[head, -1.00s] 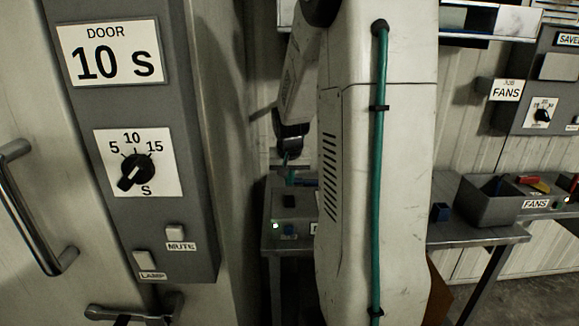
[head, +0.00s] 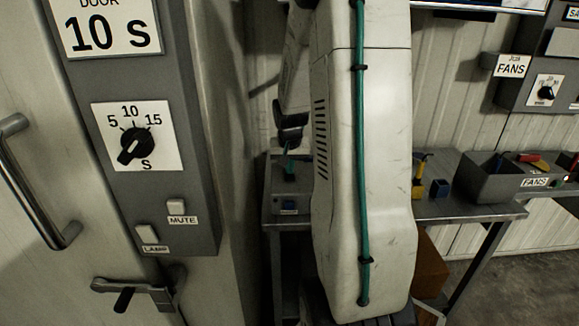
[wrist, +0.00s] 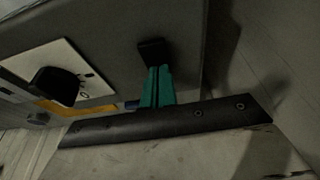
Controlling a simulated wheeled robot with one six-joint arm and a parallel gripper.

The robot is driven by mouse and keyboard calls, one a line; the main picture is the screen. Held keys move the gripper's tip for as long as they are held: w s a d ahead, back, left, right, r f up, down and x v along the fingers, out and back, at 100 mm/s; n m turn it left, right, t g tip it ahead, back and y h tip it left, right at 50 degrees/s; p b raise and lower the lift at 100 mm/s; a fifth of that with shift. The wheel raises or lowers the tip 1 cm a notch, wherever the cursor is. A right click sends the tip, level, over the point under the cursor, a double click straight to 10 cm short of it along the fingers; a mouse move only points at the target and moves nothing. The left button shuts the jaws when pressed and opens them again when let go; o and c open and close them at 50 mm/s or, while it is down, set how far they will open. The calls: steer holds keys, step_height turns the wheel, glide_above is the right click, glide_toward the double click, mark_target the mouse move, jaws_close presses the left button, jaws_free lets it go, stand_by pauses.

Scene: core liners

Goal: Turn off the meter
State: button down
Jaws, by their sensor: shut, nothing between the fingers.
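A grey box (head: 277,187) that may be the meter stands on the metal table behind my arm in the head view. Its small front label (head: 289,211) is too blurred to read. My gripper (head: 289,166) is at the box, shut and empty. In the wrist view, the shut teal fingers (wrist: 156,86) point at a small black switch or button (wrist: 152,52) on a grey face. Their tips are at it or very close; I cannot tell if they touch. A black knob (wrist: 58,86) on a white plate (wrist: 93,82) is to the left.
A grey door panel (head: 185,190) with a dial, MUTE and LAMP switches stands close on the left. A blue block (head: 439,189), a yellow item (head: 421,177) and a grey FANS bin (head: 500,178) are on the right of the table (head: 470,211).

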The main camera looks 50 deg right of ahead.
steer(key=shift+s+a, duration=0.15)
steer(key=shift+a, duration=0.05)
steer(key=shift+s+a, duration=0.45)
steer(key=shift+a, duration=0.05)
steer(key=shift+r, duration=0.1)
steer(key=shift+r, duration=0.35)
steer(key=v, duration=1.3)
